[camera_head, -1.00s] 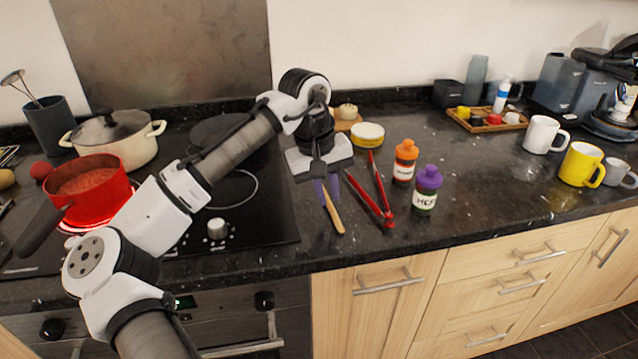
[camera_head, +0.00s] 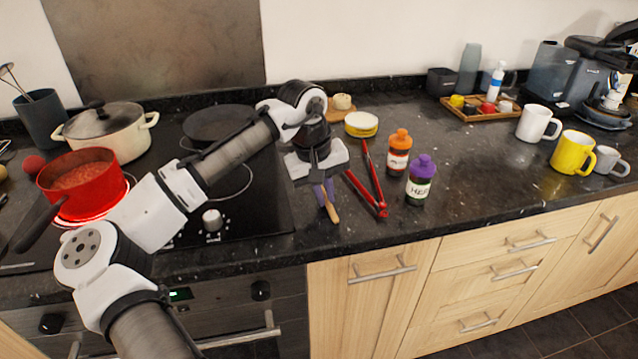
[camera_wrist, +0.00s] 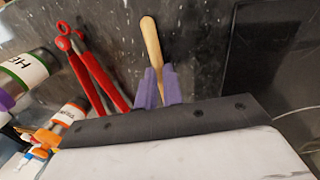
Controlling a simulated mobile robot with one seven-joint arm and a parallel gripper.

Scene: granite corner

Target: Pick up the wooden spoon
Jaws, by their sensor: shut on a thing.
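The wooden spoon (camera_head: 331,212) shows as a light wooden handle below my gripper (camera_head: 325,192), near the front edge of the counter. In the wrist view the spoon handle (camera_wrist: 151,45) reaches out from between the two purple fingers of my gripper (camera_wrist: 157,85), which are shut on it. The rest of the spoon is hidden behind the fingers and the gripper body. I cannot tell whether the spoon is clear of the counter.
Red tongs (camera_head: 372,185) lie just right of the spoon. An orange-capped bottle (camera_head: 398,155) and a purple-capped herb bottle (camera_head: 420,182) stand beyond them. The hob with a red pan (camera_head: 85,185) is at left.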

